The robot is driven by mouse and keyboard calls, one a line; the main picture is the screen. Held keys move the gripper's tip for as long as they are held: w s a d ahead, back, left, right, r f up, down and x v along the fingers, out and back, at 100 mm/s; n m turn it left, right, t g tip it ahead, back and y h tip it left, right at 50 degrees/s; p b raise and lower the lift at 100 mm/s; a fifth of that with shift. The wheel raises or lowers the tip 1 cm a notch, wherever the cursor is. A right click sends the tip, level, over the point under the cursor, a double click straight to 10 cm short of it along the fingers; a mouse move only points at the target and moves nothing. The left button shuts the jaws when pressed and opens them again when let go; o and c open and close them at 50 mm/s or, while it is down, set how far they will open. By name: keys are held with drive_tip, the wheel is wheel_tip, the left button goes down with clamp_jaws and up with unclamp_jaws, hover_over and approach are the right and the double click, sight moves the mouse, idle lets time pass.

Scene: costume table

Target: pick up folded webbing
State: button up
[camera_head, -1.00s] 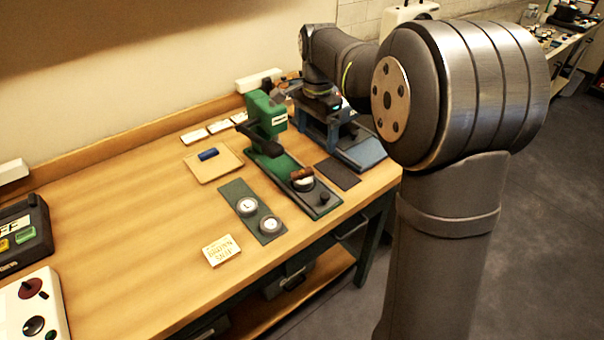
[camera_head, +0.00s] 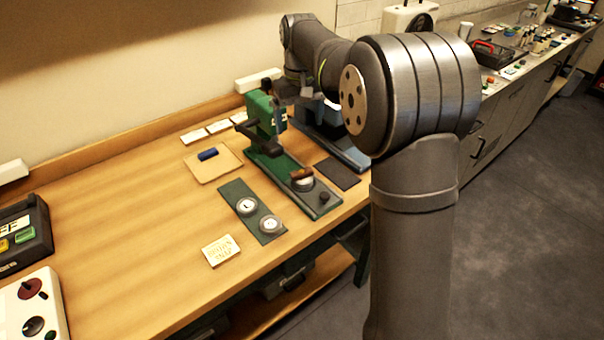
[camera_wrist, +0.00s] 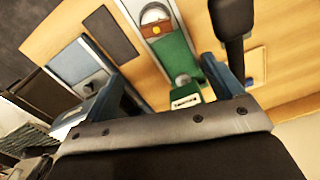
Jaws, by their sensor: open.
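A small dark-blue roll or fold (camera_head: 208,154), which looks like the folded webbing, lies on a tan square board (camera_head: 226,168) left of the green press. In the head view the wrist end is above and behind the press, and the fingertips are not clear.
The green press (camera_head: 265,112) with its base stands near my gripper, its black handle (camera_wrist: 232,18) close to the right finger. A blue machine (camera_head: 340,150) is right of it. A dark pad (camera_head: 337,173), a strip with two round dies (camera_head: 252,210) and a card (camera_head: 220,250) lie nearer.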

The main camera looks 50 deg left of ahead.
hover_over(302, 171)
drive_tip(key=f, duration=1)
drive_tip(key=shift+s+a+f, duration=0.25)
drive_tip(key=shift+w+d+f, duration=0.1)
drive_tip(key=shift+d+f, duration=0.05)
drive_tip(key=shift+f, duration=1.2)
drive_tip(key=shift+w+d+f, duration=0.1)
drive_tip(key=shift+d+f, duration=0.05)
drive_tip(key=shift+f, duration=1.15)
drive_tip(key=c, duration=1.1)
drive_tip(key=shift+c, duration=0.2)
